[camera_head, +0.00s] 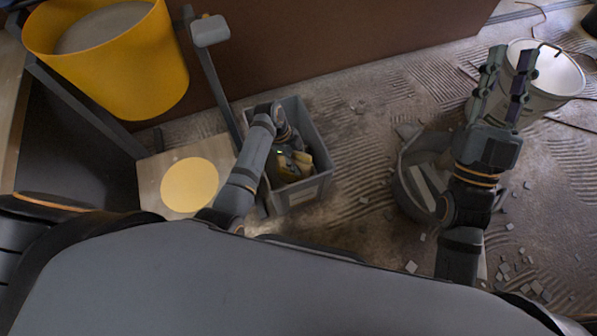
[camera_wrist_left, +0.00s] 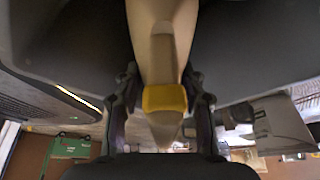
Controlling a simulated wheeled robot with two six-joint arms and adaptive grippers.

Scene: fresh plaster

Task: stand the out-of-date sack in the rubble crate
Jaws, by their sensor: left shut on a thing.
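A grey crate (camera_head: 303,193) with a small label on its front wall stands on the floor near the middle of the head view. My left gripper (camera_head: 287,140) reaches down over its opening. It is shut on a pale tan sack with a yellow band (camera_wrist_left: 165,98), which shows between the fingers in the left wrist view. In the head view the sack's yellow and tan part (camera_head: 296,165) shows within the crate's opening. The arm hides much of it, and I cannot tell whether it touches the bottom. My right gripper (camera_head: 505,88) is open and empty, fingers pointing up.
A round grey tub (camera_head: 408,190) with slabs is under my right arm, a white bucket (camera_head: 553,82) behind it. A yellow bucket (camera_head: 150,75) is upper left; a yellow disc (camera_head: 190,185) lies on a board. Loose chips litter the floor at right.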

